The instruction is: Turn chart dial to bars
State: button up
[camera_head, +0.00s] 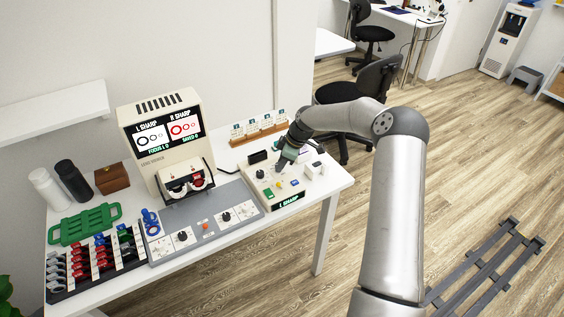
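A cream control box (309,187) stands at the right part of the white table, with a small front display reading "L SHARP" (288,200). Its top carries a dark knob (260,174) and small coloured buttons. My gripper (281,167) reaches down over the back middle of this box and hides part of its top. I cannot tell whether it touches a control or whether its fingers are apart. Which control is the chart dial, and its setting, are too small to tell. The eye test machine's screen (168,133) shows ring charts under "L SHARP" and "R SHARP".
A grey panel (213,236) with black knobs (182,236) and a red button lies left of the box. A wooden card rack (259,136) stands behind. A green tray (85,224), lens rack (95,262), bottles (73,180) and brown box (112,178) are at left.

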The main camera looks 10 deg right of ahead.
jog(key=c, duration=0.4)
jog(key=shift+c, duration=0.2)
